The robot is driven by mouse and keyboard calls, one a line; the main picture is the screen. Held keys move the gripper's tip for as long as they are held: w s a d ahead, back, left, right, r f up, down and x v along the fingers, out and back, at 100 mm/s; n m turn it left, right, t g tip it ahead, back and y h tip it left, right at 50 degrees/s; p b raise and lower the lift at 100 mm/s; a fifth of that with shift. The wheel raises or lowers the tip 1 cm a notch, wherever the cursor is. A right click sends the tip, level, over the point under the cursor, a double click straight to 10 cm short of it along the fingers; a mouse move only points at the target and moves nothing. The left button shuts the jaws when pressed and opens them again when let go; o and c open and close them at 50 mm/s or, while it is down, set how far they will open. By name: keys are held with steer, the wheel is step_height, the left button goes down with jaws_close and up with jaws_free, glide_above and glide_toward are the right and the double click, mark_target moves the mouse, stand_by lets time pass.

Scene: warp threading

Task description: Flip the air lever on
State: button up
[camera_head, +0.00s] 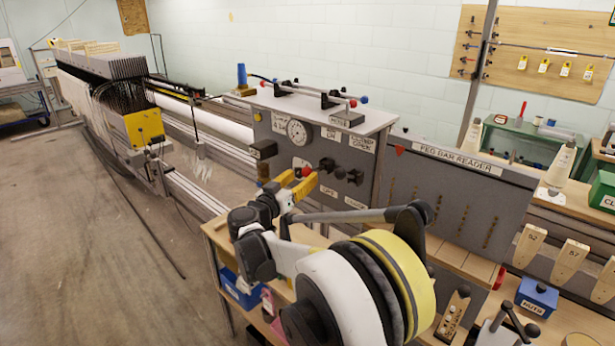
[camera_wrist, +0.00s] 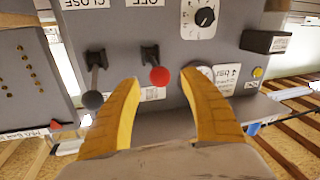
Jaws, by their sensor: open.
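A red-knobbed lever (camera_wrist: 159,76) sticks out of the grey control panel (camera_wrist: 138,32) on a black mount, near an upside-down label that reads OFF. I take it for the air lever; no air label is clearly readable beside it. In the head view its red knob (camera_head: 306,172) shows at my fingertips. My gripper (camera_wrist: 160,82) is open, its yellow fingers either side of the red knob in the wrist view. I cannot tell whether they touch it. My gripper (camera_head: 298,184) is in front of the panel in the head view.
A dark-knobbed lever (camera_wrist: 92,99) is left of my fingers in the wrist view. A round gauge (camera_head: 298,132), black knobs (camera_head: 340,173) and a black box (camera_head: 263,149) are also on the panel. The peg bar reader (camera_head: 455,195) stands to the right.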

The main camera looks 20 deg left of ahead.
mark_target(304, 175)
steer(key=shift+w+d, duration=0.15)
steer(key=shift+w, duration=0.7)
steer(key=shift+w+d, duration=0.15)
steer(key=shift+w, duration=0.65)
